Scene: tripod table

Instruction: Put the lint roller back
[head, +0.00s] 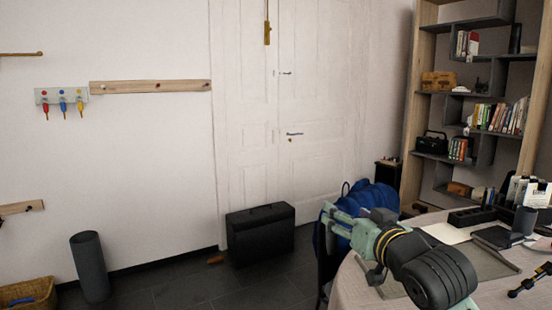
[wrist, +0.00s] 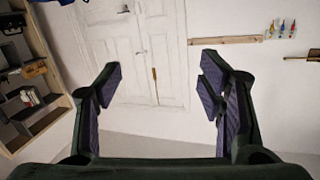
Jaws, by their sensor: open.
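I cannot pick out the lint roller for certain in either view. A small dark object with a handle (head: 528,284) lies on the table at the right edge of the head view; I cannot tell what it is. My gripper (head: 338,222) is raised by the table's left edge in the head view, pointing toward the door. In the wrist view my gripper (wrist: 163,78) is open, its two fingers wide apart with nothing between them.
The round table (head: 346,292) carries a tray, a cup and papers. A blue bag (head: 374,197) is behind my gripper. A black case (head: 260,234), a grey bin (head: 89,266) and a wicker basket (head: 30,291) stand on the floor. Wooden wall rails (head: 150,86) and a bookshelf (head: 419,110) line the room.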

